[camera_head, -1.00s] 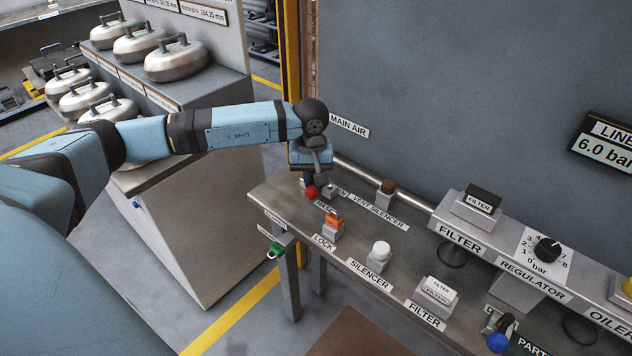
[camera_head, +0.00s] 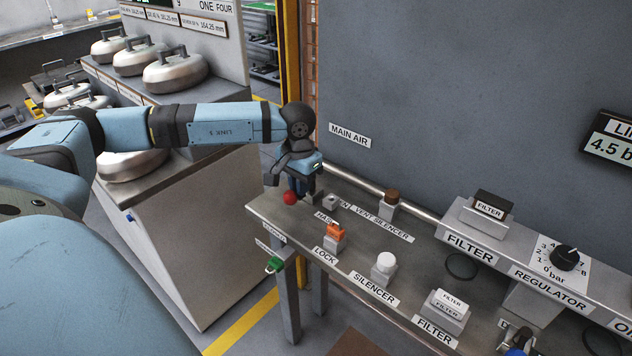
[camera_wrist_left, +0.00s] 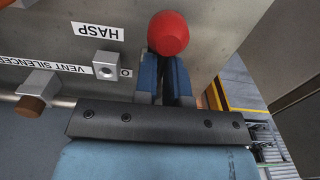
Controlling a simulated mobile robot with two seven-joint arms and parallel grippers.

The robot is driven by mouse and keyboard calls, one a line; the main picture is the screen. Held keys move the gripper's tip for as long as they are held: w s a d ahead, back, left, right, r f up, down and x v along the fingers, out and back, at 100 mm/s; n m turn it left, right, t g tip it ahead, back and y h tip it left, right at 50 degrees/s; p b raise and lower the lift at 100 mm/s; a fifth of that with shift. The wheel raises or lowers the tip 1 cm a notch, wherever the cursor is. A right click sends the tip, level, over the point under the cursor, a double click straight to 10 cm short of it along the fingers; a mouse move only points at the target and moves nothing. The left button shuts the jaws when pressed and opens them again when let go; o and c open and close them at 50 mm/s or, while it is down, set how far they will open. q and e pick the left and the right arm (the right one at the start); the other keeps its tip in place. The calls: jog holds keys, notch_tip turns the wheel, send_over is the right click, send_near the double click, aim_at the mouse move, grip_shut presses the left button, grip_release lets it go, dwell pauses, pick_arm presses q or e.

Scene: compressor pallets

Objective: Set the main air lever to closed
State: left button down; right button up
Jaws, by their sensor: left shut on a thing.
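The main air lever's red knob (camera_head: 290,198) shows at the bench's far left end, below the MAIN AIR label (camera_head: 350,136). My left gripper (camera_head: 297,188) is over it, pointing down, with its fingers shut on the lever. In the left wrist view the red knob (camera_wrist_left: 168,33) sticks out past the fingertips, and the blue-padded fingers (camera_wrist_left: 163,72) stand on both sides of the dark lever. The lever's pivot is hidden by the gripper. My right gripper is out of view.
Beside the lever, a small hasp block (camera_head: 331,202), an orange lock (camera_head: 334,234), a brown vent silencer (camera_head: 391,199) and a white silencer (camera_head: 384,264) stand on the bench (camera_head: 285,212). A pipe runs along the wall behind. The line display (camera_head: 608,146) reads 4.5 bar.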

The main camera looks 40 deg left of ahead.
pick_arm(q)
jog(key=shift+s+d+f, duration=0.15)
jog(key=shift+s+f, duration=0.2)
jog(key=shift+s, duration=0.05)
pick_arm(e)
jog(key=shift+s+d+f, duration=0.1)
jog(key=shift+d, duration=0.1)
pick_arm(q)
jog(key=c, duration=1.3)
grip_release()
jog(key=shift+o, duration=0.5)
jog(key=shift+s+a+r, duration=0.2)
jog(key=shift+r, duration=0.1)
jog(key=shift+w+r, duration=0.1)
jog(key=shift+w, duration=0.05)
jog(key=shift+w+r, duration=0.1)
jog(key=shift+r, duration=0.3)
notch_tip(320, 180, up, 13)
jog(key=p, duration=0.2)
jog(key=shift+s, duration=0.2)
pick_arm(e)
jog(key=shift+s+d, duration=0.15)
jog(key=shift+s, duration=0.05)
pick_arm(q)
jog(key=shift+f, duration=0.15)
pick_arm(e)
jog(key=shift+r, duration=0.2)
